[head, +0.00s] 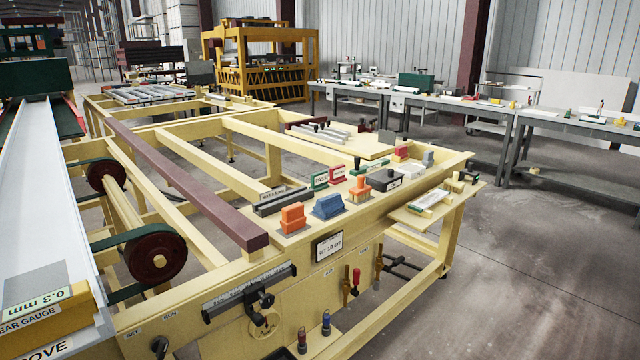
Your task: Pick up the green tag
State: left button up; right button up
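A small upright tag with a green frame and a pale face (320,180) stands on the cream worktop of the frame table (440,170), behind the blue block. Its lettering is too small to read surely. A similar tag with a red frame (337,174) stands just to its right, very close to it. Neither of my grippers shows in the head view.
Around the green tag stand a dark labelled bar (284,199), an orange block (292,219), a blue block (327,207), a smaller orange block (358,189) and a dark box (383,181). A maroon beam (185,185) lies to the left. Open floor (540,270) is at right.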

aim_at(319, 179)
jog(key=j+u, duration=0.1)
jog(key=u, duration=0.35)
jog(key=i+u, duration=0.1)
jog(key=u, duration=0.4)
jog(key=j+u, duration=0.1)
jog(key=u, duration=0.35)
jog(key=z, duration=1.5)
jog(key=i+l+u, duration=0.15)
jog(key=i+l, duration=0.25)
jog(key=i, duration=0.15)
